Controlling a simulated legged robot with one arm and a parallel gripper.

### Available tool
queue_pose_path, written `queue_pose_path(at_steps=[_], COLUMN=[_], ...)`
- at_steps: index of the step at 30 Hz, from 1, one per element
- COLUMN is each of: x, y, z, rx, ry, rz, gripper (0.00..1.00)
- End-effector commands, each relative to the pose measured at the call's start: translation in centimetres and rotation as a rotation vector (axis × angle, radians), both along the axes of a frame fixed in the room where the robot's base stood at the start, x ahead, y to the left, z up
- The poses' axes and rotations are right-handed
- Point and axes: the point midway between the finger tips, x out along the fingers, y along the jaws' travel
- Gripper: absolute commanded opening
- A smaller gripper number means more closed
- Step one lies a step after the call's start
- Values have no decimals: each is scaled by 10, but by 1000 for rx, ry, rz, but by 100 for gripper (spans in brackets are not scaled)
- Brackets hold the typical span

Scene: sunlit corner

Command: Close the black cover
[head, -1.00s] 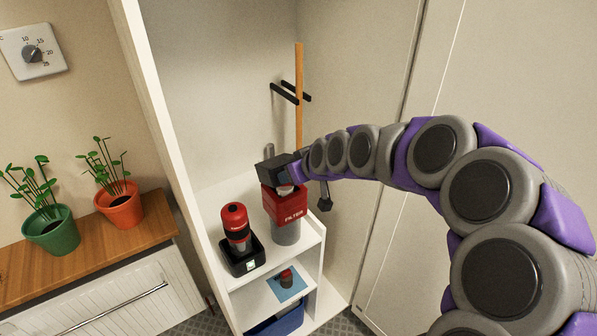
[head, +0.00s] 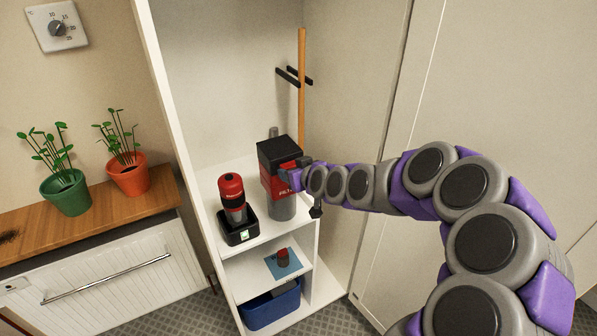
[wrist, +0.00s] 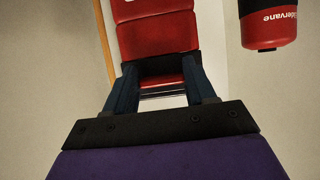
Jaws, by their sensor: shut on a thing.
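The black cover (head: 279,148) lies on top of the red filter housing (head: 270,190) on the upper shelf inside the white cupboard. It looks level and down against the housing. Below the housing is a grey cylinder (head: 283,210). My gripper (head: 289,173) is at the right side of the housing, just under the cover's edge, and hides part of the lettering. In the wrist view, my gripper (wrist: 161,80) has its fingers on both sides of a red part (wrist: 159,36) of the filter unit. Its exact contact is hard to see.
A red and black handheld device (head: 232,197) stands in a black dock (head: 239,233) left of the filter unit. An orange pole (head: 301,90) stands behind. Lower shelves hold a small red-topped item (head: 283,258) and a blue bin (head: 270,306). Cupboard walls are close by.

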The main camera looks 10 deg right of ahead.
Motion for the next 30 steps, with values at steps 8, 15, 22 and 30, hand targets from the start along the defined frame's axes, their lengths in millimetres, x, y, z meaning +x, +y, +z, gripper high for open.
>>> queue_pose_path(at_steps=[8,15,22,30], x=[-3,-3,-2,-2], y=[6,6,5,5], z=[-15,-15,-12,-9], rx=[2,1,1,1], ry=[29,31,22,15], rz=[9,10,8,6], gripper=[0,0,76,81])
